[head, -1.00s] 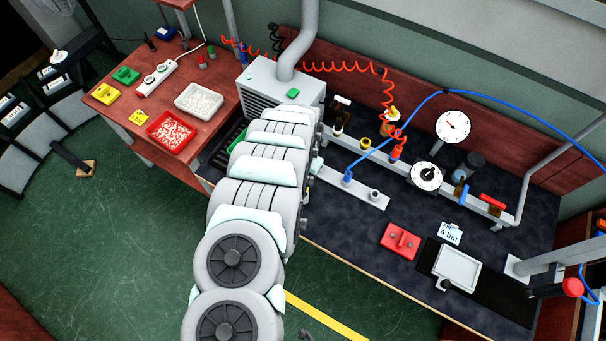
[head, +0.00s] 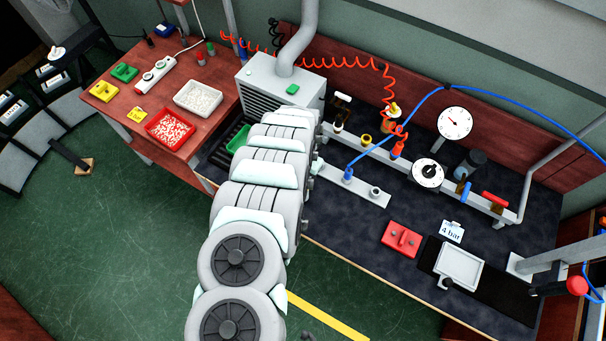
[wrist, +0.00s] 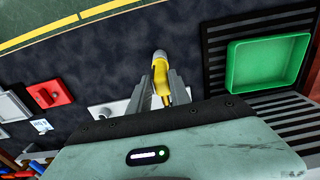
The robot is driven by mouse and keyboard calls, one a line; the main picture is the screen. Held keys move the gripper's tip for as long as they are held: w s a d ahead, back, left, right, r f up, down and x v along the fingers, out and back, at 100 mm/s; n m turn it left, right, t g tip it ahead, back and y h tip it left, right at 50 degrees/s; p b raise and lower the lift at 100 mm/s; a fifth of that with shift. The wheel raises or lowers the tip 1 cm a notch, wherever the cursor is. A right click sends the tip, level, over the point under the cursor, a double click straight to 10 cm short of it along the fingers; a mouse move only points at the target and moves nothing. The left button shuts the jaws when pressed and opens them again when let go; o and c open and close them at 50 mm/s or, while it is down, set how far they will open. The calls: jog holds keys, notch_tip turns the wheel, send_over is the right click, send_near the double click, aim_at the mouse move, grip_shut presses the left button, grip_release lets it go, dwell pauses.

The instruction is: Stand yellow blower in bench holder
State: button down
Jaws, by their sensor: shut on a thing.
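In the wrist view my gripper (wrist: 164,84) is shut on the yellow blower (wrist: 160,88), a yellow body with a pale grey tip pointing up in the picture. The dark bench top lies behind it. A light grey strip (wrist: 112,110), partly hidden behind my gripper, lies to its left. In the head view this light grey strip (head: 330,178) lies on the bench; a blue fitting (head: 347,174) stands in it, with an empty-looking round socket (head: 375,191) to its right. I take this strip for the bench holder. My arm hides my gripper and the blower in the head view.
A green tray (wrist: 268,62) stands on a ribbed dark surface right of my gripper. A red block (head: 402,239) and a grey tray (head: 458,267) stand on the bench's right. A red coiled hose (head: 345,68) and a blue hose (head: 510,95) hang over the bench.

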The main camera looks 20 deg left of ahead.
jog(key=shift+f+b, duration=0.6)
jog(key=shift+f, duration=0.45)
jog(key=c, duration=1.1)
grip_release()
jog(key=shift+r, duration=0.1)
notch_tip(320, 180, up, 11)
jog(key=shift+f+b, duration=0.1)
jog(key=shift+b, duration=0.35)
jog(key=shift+w+f, duration=0.1)
